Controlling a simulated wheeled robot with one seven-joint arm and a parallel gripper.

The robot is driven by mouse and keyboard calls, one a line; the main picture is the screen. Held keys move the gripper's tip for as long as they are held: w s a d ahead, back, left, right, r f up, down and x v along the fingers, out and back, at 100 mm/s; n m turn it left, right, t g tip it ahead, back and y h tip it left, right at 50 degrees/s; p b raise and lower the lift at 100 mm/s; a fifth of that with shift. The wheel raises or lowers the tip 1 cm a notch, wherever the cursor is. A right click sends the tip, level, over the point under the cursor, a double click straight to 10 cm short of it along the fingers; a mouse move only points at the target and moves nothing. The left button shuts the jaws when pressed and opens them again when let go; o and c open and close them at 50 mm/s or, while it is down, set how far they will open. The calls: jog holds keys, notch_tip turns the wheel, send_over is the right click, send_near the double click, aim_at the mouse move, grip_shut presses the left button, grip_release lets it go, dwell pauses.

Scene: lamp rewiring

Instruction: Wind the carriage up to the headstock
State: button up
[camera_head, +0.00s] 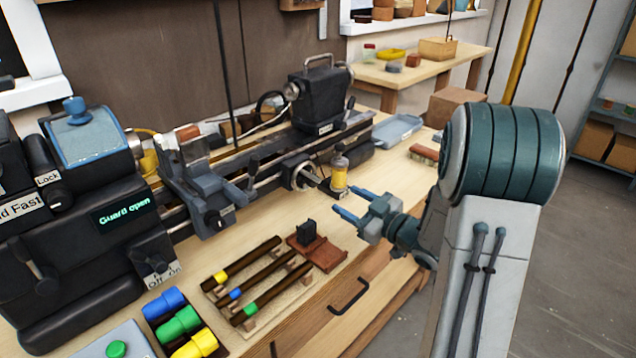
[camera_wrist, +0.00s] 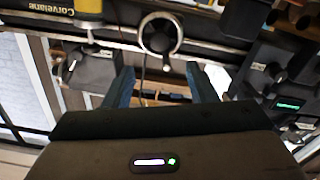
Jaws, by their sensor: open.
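The lathe's headstock (camera_head: 85,205) is the dark block at the left, with a green "Guard open" display; that display also shows at the right of the wrist view (camera_wrist: 289,104). A grey-blue block that looks like the carriage (camera_head: 205,185) sits on the bed close to the headstock's right side. A round handwheel (camera_head: 301,175) is on the bed's front, further right. In the wrist view the handwheel (camera_wrist: 160,33) lies ahead, roughly centred between my fingers. My gripper (camera_head: 347,201) is open and empty, in front of the bed and apart from the handwheel.
The tailstock (camera_head: 320,95) is at the back right. A rack of dark rods (camera_head: 255,285) and a reddish-brown plate (camera_head: 318,254) lie on the bench.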

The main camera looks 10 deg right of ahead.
aim_at(313, 181)
jog(key=p+x, duration=0.1)
jog(key=x, duration=1)
jog(key=c, duration=1)
